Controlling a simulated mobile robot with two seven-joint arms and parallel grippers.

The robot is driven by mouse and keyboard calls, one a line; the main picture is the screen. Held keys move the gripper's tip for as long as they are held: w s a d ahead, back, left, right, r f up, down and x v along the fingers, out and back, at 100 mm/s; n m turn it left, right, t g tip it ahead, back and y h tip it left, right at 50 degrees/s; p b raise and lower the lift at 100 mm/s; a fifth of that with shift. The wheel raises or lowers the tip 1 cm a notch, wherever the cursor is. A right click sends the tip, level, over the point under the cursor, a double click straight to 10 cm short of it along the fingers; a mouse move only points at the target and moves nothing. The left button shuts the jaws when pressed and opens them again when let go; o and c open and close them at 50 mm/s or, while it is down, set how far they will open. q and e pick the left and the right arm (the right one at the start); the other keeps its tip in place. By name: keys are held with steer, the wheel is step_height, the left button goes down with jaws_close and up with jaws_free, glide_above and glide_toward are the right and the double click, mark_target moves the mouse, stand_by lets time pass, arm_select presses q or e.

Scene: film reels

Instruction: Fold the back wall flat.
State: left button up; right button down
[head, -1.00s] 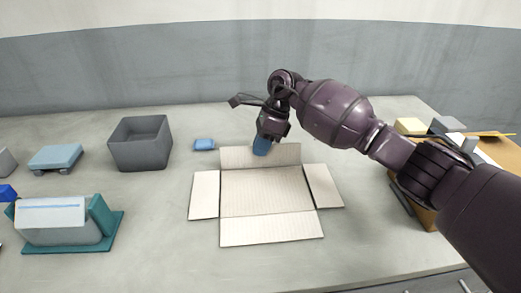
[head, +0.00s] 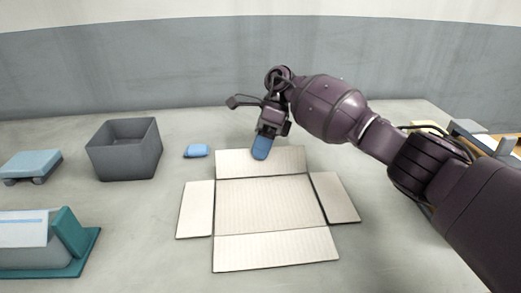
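An opened-out cardboard box (head: 268,206) lies on the table, with its walls spread around the base. The back wall (head: 288,162) appears to lie flat, or nearly so, beyond the base. The left wall (head: 196,210), right wall (head: 335,198) and front wall (head: 275,249) are also down. My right gripper (head: 262,148) is over the back wall from behind, its blue rounded tip at or just above the wall's far part. Its fingers look together, with no separate object visible between them; contact is hard to tell. My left gripper is out of view.
A grey open bin (head: 125,165) and a small blue block (head: 197,151) stand left of the box. A blue-grey platform (head: 30,165) and a teal stand (head: 72,240) are farther left. Several items crowd the right edge behind my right arm. The table in front is clear.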

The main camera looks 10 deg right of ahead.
steer(key=c, duration=1.3)
jaws_free()
steer(key=shift+w+d+r, duration=0.1)
steer(key=shift+w+r, duration=0.05)
steer(key=shift+r, duration=0.05)
arm_select(q)
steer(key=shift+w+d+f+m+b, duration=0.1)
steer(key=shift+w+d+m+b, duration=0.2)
steer(key=shift+b, duration=0.65)
arm_select(e)
steer(key=shift+v, duration=5.1)
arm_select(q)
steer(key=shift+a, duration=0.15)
arm_select(e)
steer(key=shift+r, duration=0.2)
